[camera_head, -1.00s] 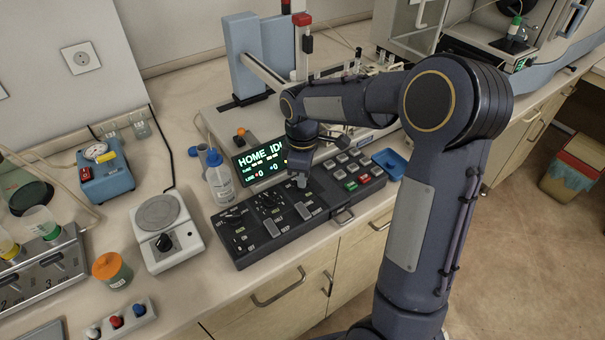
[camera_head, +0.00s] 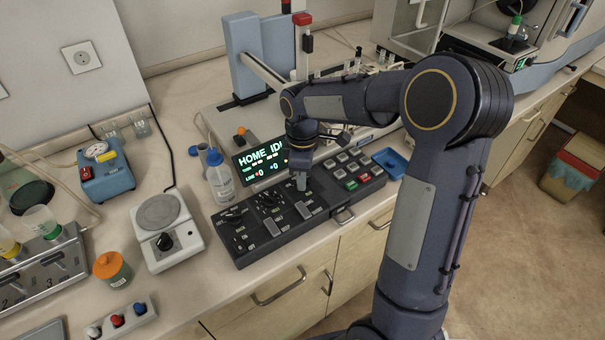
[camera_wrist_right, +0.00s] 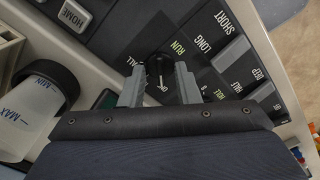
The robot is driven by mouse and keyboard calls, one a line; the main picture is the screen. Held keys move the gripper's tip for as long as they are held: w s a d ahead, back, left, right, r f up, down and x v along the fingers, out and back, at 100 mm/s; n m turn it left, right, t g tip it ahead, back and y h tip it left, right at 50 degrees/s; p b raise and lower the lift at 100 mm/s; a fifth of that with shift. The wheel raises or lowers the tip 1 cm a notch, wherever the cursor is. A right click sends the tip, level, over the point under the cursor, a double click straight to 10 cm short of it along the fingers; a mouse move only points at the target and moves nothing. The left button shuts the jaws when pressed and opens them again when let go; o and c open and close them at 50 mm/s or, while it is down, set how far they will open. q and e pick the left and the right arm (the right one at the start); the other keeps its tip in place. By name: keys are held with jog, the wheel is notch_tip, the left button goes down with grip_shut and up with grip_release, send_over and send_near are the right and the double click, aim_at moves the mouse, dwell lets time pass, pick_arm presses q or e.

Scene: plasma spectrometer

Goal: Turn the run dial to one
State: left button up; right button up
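The run dial (camera_wrist_right: 160,68) is a small black knob with a pale pointer line on the dark control panel, beside the green RUN label in the right wrist view. The pointer line runs roughly up and down in that view; I cannot read its exact setting. My right gripper (camera_wrist_right: 160,85) is open, with one grey finger on each side of the dial and small gaps beside it. In the head view my right gripper (camera_head: 301,182) points down at the control panel (camera_head: 262,246) and hides the dial. My left gripper is not in view.
Grey switches and a keypad (camera_head: 349,170) sit on the same panel. A lit display (camera_head: 262,160) stands behind it, and a wash bottle (camera_head: 220,180) is close at the left. A hotplate (camera_head: 165,235) is further left. A blue tray (camera_head: 390,162) lies to the right.

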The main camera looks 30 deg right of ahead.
notch_tip(320, 180, up, 7)
jog(key=shift+r, duration=0.4)
jog(key=shift+s, duration=0.1)
dwell(0.5)
